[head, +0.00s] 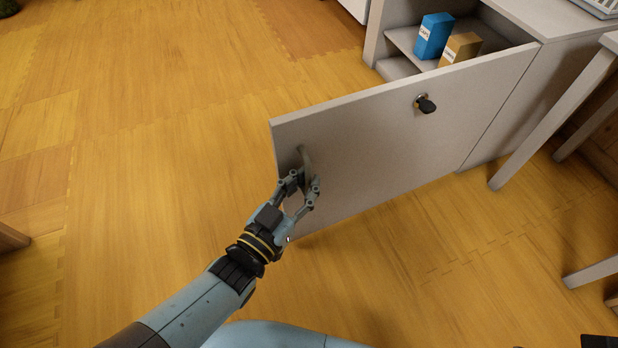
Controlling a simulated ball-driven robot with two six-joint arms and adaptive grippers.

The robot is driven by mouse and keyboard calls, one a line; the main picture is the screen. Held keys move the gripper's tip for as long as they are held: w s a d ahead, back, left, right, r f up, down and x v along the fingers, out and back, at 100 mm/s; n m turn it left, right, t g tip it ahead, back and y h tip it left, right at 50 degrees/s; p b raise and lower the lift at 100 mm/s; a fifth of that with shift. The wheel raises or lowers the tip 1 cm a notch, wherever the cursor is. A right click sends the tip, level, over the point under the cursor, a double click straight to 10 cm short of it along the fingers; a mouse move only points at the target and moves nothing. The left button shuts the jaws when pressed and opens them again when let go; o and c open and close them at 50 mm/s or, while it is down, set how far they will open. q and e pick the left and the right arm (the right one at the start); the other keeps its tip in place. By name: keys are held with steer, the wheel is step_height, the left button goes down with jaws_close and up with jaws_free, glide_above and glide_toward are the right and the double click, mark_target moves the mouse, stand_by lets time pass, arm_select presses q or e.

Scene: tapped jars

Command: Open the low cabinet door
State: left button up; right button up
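The low cabinet door (380,145) is a pale grey panel. It stands swung wide out from the cabinet (535,75), hinged on its right side. A slim handle (305,158) is near the door's free left edge. A dark key or knob (426,105) sits in a round lock plate on the door's upper part. My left gripper (304,181) is at the handle, its fingertips closed around the handle's lower part, which they partly hide. My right gripper is not in view.
A blue box (433,36) and a tan box (460,48) stand on the shelf inside the cabinet. Pale table legs (550,120) are close at the right. The wooden floor (170,130) left of the door is clear.

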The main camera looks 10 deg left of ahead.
arm_select(q)
steer(key=shift+o, duration=0.3)
steer(key=shift+w+r, duration=0.1)
steer(key=shift+w+d+r, duration=0.1)
steer(key=shift+w+d, duration=0.05)
steer(key=shift+d, duration=0.05)
steer(key=v, duration=1.2)
steer(key=shift+a, duration=0.1)
